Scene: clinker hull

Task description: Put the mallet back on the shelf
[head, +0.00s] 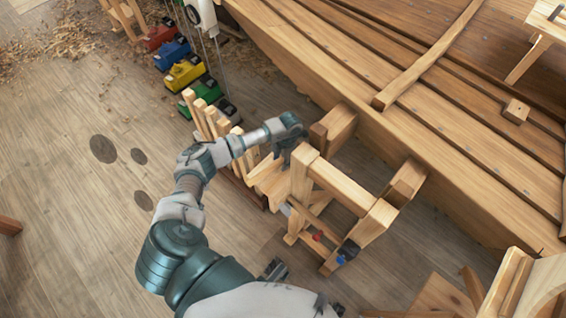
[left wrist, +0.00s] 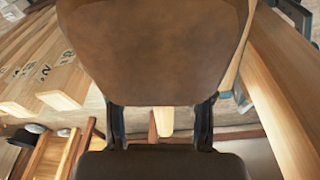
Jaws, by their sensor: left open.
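I cannot pick out the mallet for sure. My left gripper (head: 287,150) is open in the head view, pointing down beside the brown end of a wooden block (head: 338,127). In the left wrist view its two dark fingers (left wrist: 161,112) stand apart below a large, rounded brown surface (left wrist: 155,50). This surface fills the upper middle and hides what is behind it; it may be the mallet's head or the block's end. A pale wooden piece (left wrist: 162,122) shows between the fingers. I cannot tell which part is the shelf.
A wooden frame (head: 345,188) with clamps stands right of my left gripper. Several upright boards (head: 205,118) stand left of it. The planked hull (head: 430,115) fills the upper right. Coloured tools (head: 185,72) line the floor at upper left. The left floor is mostly clear.

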